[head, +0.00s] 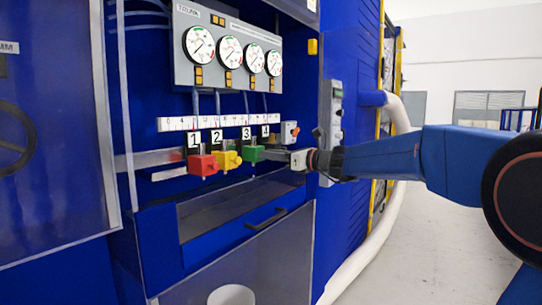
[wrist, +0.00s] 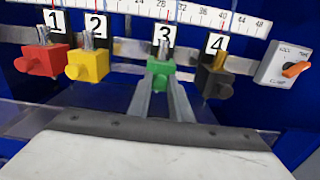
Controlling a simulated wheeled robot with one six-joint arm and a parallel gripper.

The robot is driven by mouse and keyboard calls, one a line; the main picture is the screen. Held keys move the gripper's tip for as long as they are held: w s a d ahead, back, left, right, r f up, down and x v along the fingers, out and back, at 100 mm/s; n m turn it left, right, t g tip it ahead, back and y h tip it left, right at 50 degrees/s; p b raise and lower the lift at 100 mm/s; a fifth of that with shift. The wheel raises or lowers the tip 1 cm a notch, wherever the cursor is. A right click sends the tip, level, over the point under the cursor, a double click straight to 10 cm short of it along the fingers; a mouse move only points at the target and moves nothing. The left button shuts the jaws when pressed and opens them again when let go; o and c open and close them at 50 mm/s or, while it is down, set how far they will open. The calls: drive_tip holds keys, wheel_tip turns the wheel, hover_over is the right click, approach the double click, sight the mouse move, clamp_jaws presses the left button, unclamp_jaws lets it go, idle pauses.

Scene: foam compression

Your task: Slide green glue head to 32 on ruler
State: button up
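The green glue head (wrist: 159,70) hangs below the number 3 plate on the rail, under the ruler (wrist: 190,12). In the head view the green glue head (head: 248,154) is right of the yellow one, and the ruler (head: 220,121) runs above. The 40 mark is to the right of it in the wrist view; the small figures near its pointer are hard to read. My gripper (wrist: 161,84) reaches it, one finger on each side of its lower part. Whether the fingers press on it cannot be told. My gripper (head: 297,159) also shows in the head view, fingertips unclear.
Red (wrist: 40,60) and yellow (wrist: 87,64) glue heads are to the left. A black head (wrist: 214,76) under plate 4 is close on the right, then a switch box with an orange knob (wrist: 296,69). A ledge with a handle (head: 265,220) lies below.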

clamp_jaws()
drive_tip(key=shift+w+d, duration=0.85)
drive_tip(key=shift+w, duration=0.15)
drive_tip(key=o, duration=0.6)
unclamp_jaws()
drive_tip(key=shift+s, duration=0.1)
drive_tip(key=v, duration=1.7)
drive_tip(key=shift+s+d, duration=0.1)
drive_tip(key=shift+d, duration=0.05)
